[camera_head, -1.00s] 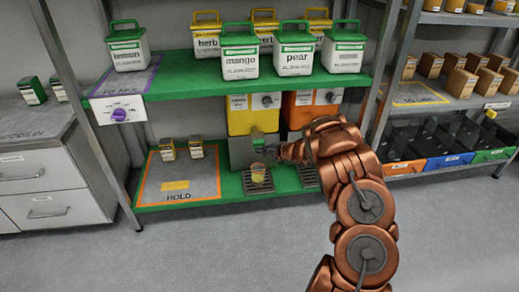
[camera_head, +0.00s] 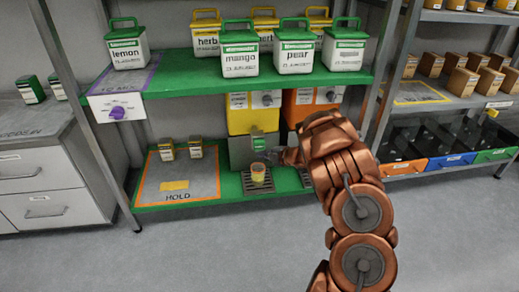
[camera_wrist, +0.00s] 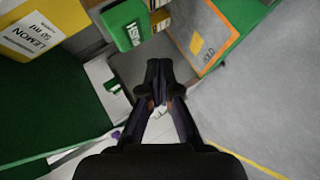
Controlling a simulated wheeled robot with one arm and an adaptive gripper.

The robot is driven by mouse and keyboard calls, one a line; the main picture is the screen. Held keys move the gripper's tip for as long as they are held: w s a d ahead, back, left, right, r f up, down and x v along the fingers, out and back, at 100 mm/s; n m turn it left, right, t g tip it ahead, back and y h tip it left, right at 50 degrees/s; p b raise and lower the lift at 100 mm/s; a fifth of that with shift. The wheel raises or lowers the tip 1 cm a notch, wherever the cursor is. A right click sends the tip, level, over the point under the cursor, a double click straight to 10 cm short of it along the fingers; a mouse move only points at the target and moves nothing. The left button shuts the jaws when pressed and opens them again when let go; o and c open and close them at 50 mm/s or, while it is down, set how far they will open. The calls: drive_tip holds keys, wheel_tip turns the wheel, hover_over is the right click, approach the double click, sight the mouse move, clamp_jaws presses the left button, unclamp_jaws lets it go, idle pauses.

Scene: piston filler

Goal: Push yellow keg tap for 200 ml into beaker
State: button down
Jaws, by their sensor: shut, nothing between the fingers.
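The yellow keg (camera_head: 239,116) stands under the green shelf, left of an orange keg. Its label reads "LEMON 50 ml" in the wrist view (camera_wrist: 38,32). Its green tap (camera_head: 258,143) is on the grey front below; in the wrist view the tap (camera_wrist: 125,24) shows lettering like "PUSH". The beaker (camera_head: 258,173) stands upright on the drip grille below the tap, with yellow-orange contents; I cannot read its level. My gripper (camera_head: 283,157) is right of the tap, slightly lower and apart from it. In the wrist view my gripper's fingers (camera_wrist: 158,70) are together and empty.
The orange keg (camera_head: 310,104) is partly behind my arm. Two small boxes (camera_head: 181,149) stand on the HOLD mat (camera_head: 150,190) at left. The floor in front is clear.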

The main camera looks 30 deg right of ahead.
drive_tip(key=shift+s+a+b, duration=0.25)
drive_tip(key=shift+s+a, duration=0.05)
drive_tip(key=shift+s, duration=0.4)
drive_tip(key=shift+s+a+b, duration=0.25)
drive_tip(key=shift+s, duration=0.45)
idle(0.6)
idle(1.2)
drive_tip(key=shift+s+a+f+m+t+y+p, duration=0.15)
drive_tip(key=shift+s+m+t+y+p, duration=0.4)
drive_tip(key=shift+p, duration=0.7)
drive_tip(key=shift+s+a+r+m+t+y+p, duration=0.1)
drive_tip(key=shift+s+a+m+t+y+p, duration=0.35)
drive_tip(key=shift+p, duration=0.85)
drive_tip(key=shift+s+a+f+m+t+y+p, duration=0.1)
drive_tip(key=shift+s+m+t+y+p, duration=0.55)
drive_tip(key=shift+p, duration=0.6)
